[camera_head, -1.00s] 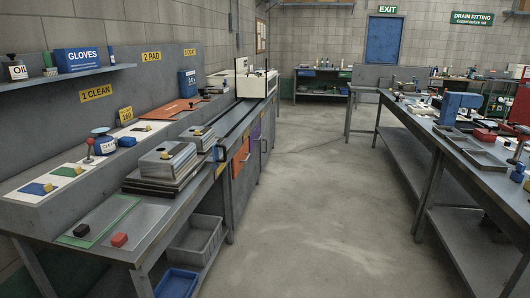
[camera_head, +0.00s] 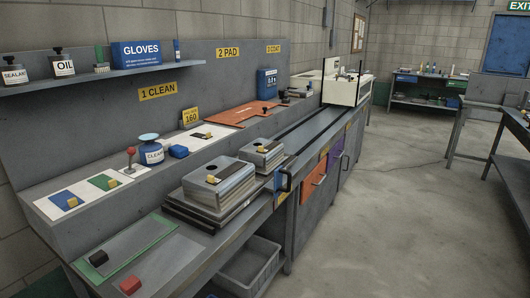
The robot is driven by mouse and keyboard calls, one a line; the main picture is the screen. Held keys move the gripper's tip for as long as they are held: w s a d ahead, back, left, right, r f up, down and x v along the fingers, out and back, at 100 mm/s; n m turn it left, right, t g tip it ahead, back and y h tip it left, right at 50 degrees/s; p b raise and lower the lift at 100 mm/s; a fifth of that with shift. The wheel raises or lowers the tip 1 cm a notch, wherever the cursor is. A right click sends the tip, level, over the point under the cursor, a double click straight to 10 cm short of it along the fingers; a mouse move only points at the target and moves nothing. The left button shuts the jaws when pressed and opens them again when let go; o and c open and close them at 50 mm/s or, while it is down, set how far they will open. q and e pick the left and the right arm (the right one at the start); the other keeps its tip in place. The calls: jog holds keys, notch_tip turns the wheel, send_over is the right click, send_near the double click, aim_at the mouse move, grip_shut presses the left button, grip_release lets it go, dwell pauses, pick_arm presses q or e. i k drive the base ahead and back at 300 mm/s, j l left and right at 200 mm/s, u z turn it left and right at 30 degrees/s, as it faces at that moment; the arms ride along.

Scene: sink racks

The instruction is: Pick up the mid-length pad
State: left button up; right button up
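No pad that I can single out as the mid-length one shows in the head view; the pieces are too small to compare in length. A yellow "2 PAD" sign (camera_head: 228,53) is on the grey back panel. Below it an orange-red board (camera_head: 232,116) lies on the raised ledge, with small dark marks or pieces on it that I cannot make out. Neither of my grippers is in view.
The grey workbench (camera_head: 213,248) runs along the left wall. The floor (camera_head: 390,220) to the right is clear.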

aim_at(269, 144)
jog(key=u, duration=0.5)
jog(key=i+l+u, duration=0.15)
jog(key=l+u, duration=0.2)
jog(key=u, duration=0.15)
jog(key=i+l+u, duration=0.1)
jog(key=l+u, duration=0.7)
jog(key=u, duration=0.15)
